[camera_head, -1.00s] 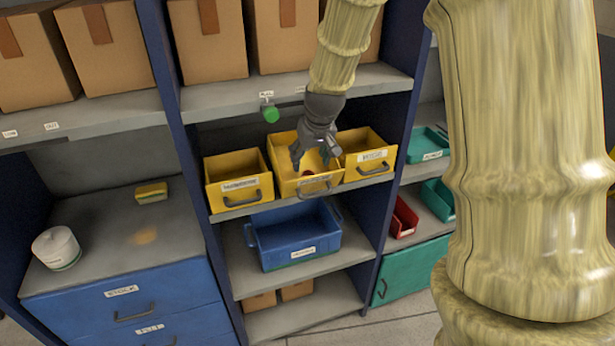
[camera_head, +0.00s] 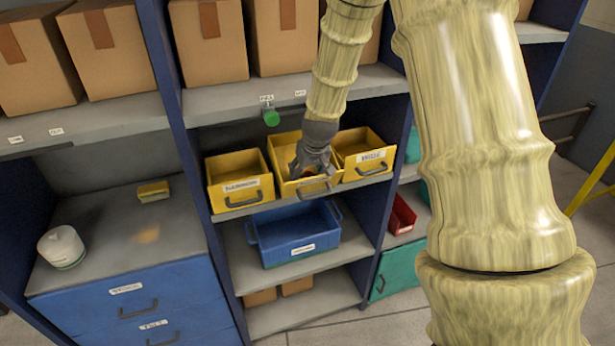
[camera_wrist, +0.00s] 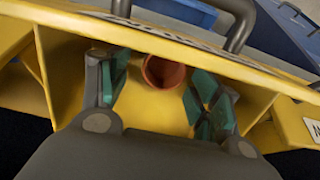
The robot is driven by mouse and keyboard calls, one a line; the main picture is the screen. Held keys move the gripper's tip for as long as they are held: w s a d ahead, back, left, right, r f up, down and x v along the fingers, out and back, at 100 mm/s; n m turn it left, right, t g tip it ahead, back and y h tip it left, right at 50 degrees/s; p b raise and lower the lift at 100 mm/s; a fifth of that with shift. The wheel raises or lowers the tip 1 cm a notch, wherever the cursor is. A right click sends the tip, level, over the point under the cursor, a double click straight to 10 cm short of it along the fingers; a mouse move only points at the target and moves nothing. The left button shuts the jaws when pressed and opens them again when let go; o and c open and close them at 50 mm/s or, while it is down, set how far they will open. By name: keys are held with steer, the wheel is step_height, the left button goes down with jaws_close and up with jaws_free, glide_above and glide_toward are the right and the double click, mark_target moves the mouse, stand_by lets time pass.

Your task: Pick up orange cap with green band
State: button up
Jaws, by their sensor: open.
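The orange cap (camera_wrist: 164,72) lies in the middle yellow bin (camera_wrist: 150,115), near its front wall. In the wrist view it shows as a round orange rim with a dark hollow; no green band can be made out. My gripper (camera_wrist: 155,90) is open inside the bin, one green-padded finger on either side, with the cap between them toward the fingertips. I cannot tell whether the fingers touch it. In the head view my gripper (camera_head: 308,172) reaches down into the bin, and a small patch of orange shows beside it.
Yellow bins stand close on the left (camera_head: 240,180) and right (camera_head: 362,152). A blue bin (camera_head: 295,235) sits on the shelf below.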

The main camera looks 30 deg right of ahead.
steer(key=shift+w+f, duration=0.15)
steer(key=shift+f, duration=0.2)
steer(key=c, duration=0.8)
steer(key=shift+r, duration=0.15)
